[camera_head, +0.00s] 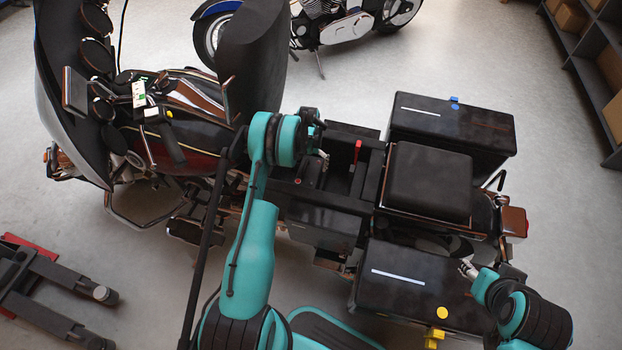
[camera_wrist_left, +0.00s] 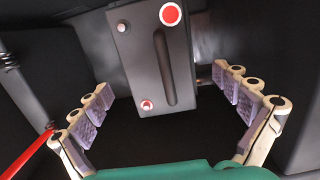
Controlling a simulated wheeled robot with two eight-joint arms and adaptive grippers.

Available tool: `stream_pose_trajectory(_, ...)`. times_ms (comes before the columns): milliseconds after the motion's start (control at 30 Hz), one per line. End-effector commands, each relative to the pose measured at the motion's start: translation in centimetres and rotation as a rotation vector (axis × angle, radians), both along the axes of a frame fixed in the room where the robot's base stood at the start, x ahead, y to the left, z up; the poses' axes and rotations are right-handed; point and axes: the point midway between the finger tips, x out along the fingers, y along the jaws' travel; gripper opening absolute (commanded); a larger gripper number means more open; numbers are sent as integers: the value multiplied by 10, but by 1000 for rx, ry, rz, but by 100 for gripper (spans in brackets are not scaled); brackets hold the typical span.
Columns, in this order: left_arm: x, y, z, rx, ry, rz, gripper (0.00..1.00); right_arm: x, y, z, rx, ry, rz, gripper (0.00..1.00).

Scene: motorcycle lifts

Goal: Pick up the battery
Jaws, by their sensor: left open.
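The battery (camera_wrist_left: 155,60) is a dark grey box with a long slot, a large red dot and small terminals on its top. In the left wrist view it sits in a black bay, between and beyond my left gripper's spread fingers. My left gripper (camera_wrist_left: 172,112) is open and empty, its purple-padded fingers apart on either side, not visibly touching the battery. In the head view my left gripper (camera_head: 322,155) is over the motorcycle's open middle bay, and the arm partly hides what lies below. My right gripper (camera_head: 468,268) is by the near side case; its finger opening is too small to tell.
The motorcycle's black seat (camera_head: 428,180) and side cases (camera_head: 425,290) stand to the right of the bay. A red cable or lever (camera_head: 357,151) sticks up in the bay; red also shows at the wrist view's left edge (camera_wrist_left: 28,155). A lift (camera_head: 60,290) stands lower left.

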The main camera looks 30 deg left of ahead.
Motion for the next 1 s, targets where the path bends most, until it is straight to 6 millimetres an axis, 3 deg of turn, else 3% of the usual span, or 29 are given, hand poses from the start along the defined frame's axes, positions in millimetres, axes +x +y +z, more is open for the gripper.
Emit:
stream_pose_trajectory(300,-2,-4,-46,0,-1,0,99,0,0,-28,0,0,0,47)
stream_pose_trajectory(567,-2,-4,-49,0,-1,0,99,0,0,-27,0,0,0,47)
stream_pose_trajectory(667,-2,-4,-49,0,-1,0,78,0,0,-27,0,0,0,47)
stream_pose_trajectory(900,-2,-4,-49,0,-1,0,15,0,0,-28,0,0,0,47)
stream_pose_trajectory(1000,-2,-4,-48,0,-1,0,14,0,0,-28,0,0,0,47)
